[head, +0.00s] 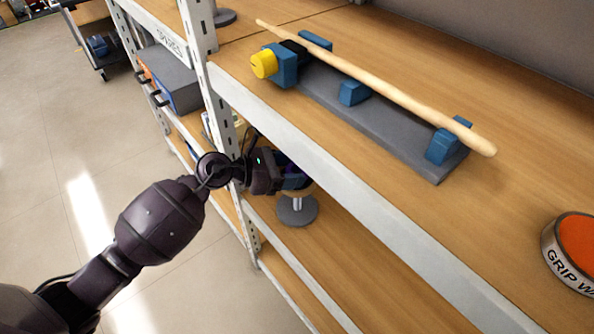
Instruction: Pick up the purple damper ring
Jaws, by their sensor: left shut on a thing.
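My left arm reaches in from the lower left to the shelf below the top board. My left gripper (290,178) is at the front of that lower shelf, partly under the top shelf's edge. It is shut on a dark purple-blue thing, the purple damper ring (298,171), of which only a small part shows between the fingers. A stand (297,211) with a round grey base and a pale post is directly below the gripper. I cannot tell whether the ring still touches the post. My right gripper is not in view.
The top shelf's pale front edge (330,178) runs close above my left gripper. On the top shelf, a wooden rod (385,88) lies across a grey fixture with blue blocks. A grip wax tin (570,255) is at the right. A white upright (200,50) stands left of the gripper.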

